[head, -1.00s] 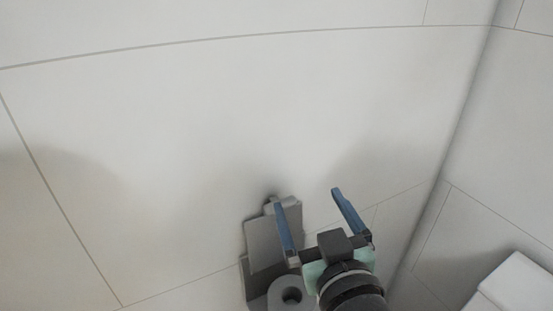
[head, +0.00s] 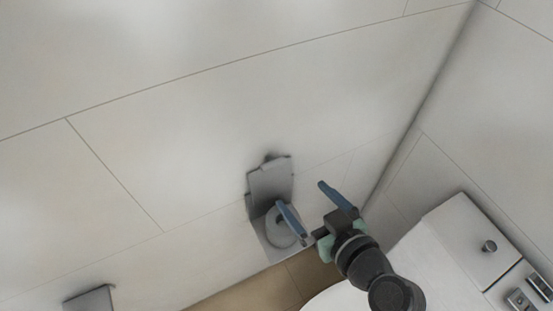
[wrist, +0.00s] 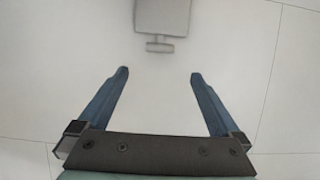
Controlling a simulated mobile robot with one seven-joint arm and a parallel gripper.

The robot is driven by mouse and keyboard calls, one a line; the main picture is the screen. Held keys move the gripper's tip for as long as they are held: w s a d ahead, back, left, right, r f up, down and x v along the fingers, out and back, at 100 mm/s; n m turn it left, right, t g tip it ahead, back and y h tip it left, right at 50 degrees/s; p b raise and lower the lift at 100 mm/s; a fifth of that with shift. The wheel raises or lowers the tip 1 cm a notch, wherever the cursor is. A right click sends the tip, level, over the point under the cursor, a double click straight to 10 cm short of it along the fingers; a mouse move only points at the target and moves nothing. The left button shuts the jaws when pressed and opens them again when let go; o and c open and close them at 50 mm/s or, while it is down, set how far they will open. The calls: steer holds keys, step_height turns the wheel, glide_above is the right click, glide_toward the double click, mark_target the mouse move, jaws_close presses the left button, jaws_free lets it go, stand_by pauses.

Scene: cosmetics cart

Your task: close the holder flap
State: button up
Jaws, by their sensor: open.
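The holder flap (head: 270,180) is a grey plate raised upright against the tiled wall, with a small tab at its top edge. Below it, the holder carries a grey roll (head: 272,238), partly covered by my gripper's left finger. My gripper (head: 301,195) is open and empty, its two blue fingers spread. In the head view it appears to the right of the flap, with the left finger overlapping the roll. In the wrist view, the flap (wrist: 162,15) and its tab show at the top edge, beyond the open fingertips (wrist: 160,73); a gap separates them.
A white toilet cistern (head: 455,245) with a round knob stands at the lower right, close to my arm. A small grey fixture (head: 90,299) is on the wall at lower left. The wall above the flap is bare; a wall corner lies to the right.

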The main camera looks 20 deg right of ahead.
mark_target(275, 165)
steer(key=p+x, duration=0.2)
steer(key=x, duration=1)
steer(key=shift+w+a+f, duration=0.1)
steer(key=shift+w+f, duration=0.05)
steer(key=shift+w, duration=0.1)
jaws_close()
